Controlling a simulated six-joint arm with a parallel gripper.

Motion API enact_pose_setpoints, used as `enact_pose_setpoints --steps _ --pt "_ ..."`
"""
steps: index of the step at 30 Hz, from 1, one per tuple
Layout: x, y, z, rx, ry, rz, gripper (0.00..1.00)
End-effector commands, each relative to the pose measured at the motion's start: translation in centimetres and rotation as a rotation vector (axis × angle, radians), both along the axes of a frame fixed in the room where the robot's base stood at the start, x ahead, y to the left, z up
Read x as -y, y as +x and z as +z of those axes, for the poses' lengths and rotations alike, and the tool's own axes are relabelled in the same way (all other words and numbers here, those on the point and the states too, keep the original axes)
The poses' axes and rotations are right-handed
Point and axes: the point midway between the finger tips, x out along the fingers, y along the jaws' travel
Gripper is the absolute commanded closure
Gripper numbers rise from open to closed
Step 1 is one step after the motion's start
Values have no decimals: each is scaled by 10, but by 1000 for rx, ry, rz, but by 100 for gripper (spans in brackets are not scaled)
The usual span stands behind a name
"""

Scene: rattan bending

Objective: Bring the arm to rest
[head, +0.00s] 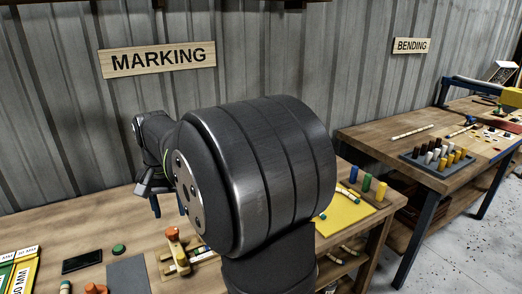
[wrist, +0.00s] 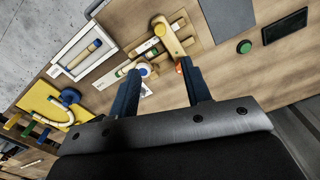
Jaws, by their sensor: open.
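My gripper (wrist: 158,70) is open in the wrist view, with two blue fingers apart and nothing held between them. In the head view my gripper hangs above the marking table (head: 30,222), partly hidden behind my large dark arm joint. The same fixture shows below my gripper in the head view (head: 176,246). I cannot tell the exact height of the fingertips above the table.
A yellow mat (head: 345,214) with small pieces lies at the table's right end. A green button (head: 119,249) and a dark flat device (head: 82,261) are at the left. A bending table (head: 375,138) with a peg rack (head: 432,165) stands at the right, across a gap.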

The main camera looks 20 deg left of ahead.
Motion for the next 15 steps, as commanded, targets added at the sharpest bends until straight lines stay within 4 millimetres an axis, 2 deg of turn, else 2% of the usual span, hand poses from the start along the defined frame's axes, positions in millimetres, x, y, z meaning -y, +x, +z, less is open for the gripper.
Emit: enact_pose_setpoints --steps 7,15 --pt "0 0 -15 -1 -2 0 56" --pt "0 0 -66 -3 -4 0 56"
